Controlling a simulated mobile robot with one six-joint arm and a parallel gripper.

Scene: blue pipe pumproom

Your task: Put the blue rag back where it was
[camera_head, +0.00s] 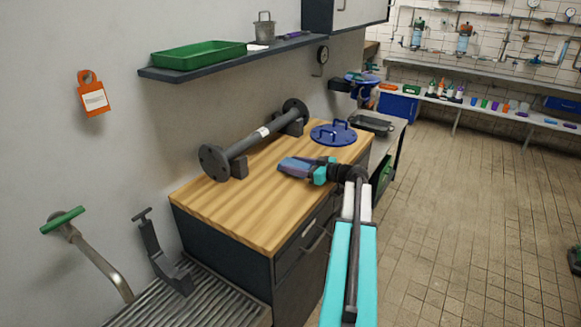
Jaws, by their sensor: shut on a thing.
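My gripper (318,172) is at the end of my arm, over the right part of the wooden worktop (225,207). It is shut on a small flat blue-purple piece, seemingly the blue rag (295,165), which sticks out to the left of the teal fingers. The rag is over the bare wood in front of the grey flanged pipe. I cannot tell whether it touches the wood or hangs just above it. My fingers hide its right end.
The flanged pipe (255,139) lies on blocks along the worktop's back. A blue round cover with handles (333,132) lies behind my gripper. A shelf above holds a green tray (198,54) and a metal pot (264,28). The worktop's front left is bare.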

